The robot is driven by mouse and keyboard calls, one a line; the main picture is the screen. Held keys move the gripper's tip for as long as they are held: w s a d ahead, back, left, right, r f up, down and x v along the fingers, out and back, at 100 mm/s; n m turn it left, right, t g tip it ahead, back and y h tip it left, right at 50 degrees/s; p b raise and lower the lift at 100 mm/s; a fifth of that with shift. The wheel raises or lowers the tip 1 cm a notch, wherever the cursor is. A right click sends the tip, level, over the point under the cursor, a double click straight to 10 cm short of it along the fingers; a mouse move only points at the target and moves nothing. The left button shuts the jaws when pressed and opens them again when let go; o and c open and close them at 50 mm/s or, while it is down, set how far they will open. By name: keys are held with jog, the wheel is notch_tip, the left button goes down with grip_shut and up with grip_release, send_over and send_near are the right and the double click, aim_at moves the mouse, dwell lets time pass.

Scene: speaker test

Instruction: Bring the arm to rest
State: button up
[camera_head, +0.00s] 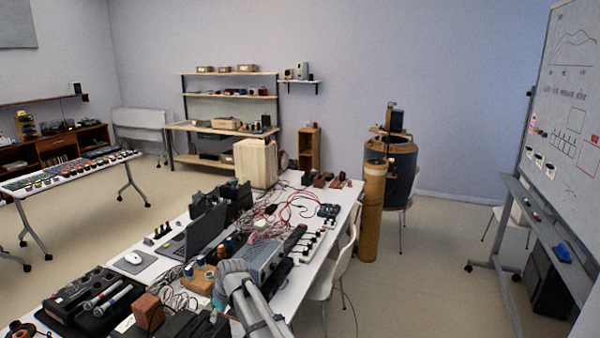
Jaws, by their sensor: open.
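My arm (250,304) shows at the bottom middle of the head view, as pale grey links with a rounded grey joint. It rises from the bottom edge in front of the long white table. I cannot make out my gripper; the arm's end does not show clearly in this view.
The white table (345,196) is crowded with a laptop (191,238), a grey metal device (262,259), cables, a mouse (133,258) and microphones (105,300). A white chair (333,272) and a tall brown cylinder (372,212) stand right. A whiteboard (565,110) stands far right. Floor between is clear.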

jog(key=s+d+f+m+h+b, duration=0.1)
jog(key=s+d+f+m+b, duration=0.3)
jog(key=d, duration=0.9)
jog(key=s+d+f+m+g+h+b, duration=0.1)
jog(key=s+d+f+m+b, duration=0.3)
jog(key=d, duration=1)
jog(key=s+d+f+m+h+b, duration=0.2)
jog(key=s+d+f+m+b, duration=0.3)
jog(key=d, duration=0.9)
jog(key=s+f+b, duration=0.1)
jog(key=s+f, duration=0.2)
jog(key=shift+s+d+g+b, duration=0.15)
jog(key=shift+s+g+b, duration=0.1)
jog(key=shift+g+b, duration=0.1)
jog(key=shift+f, duration=0.1)
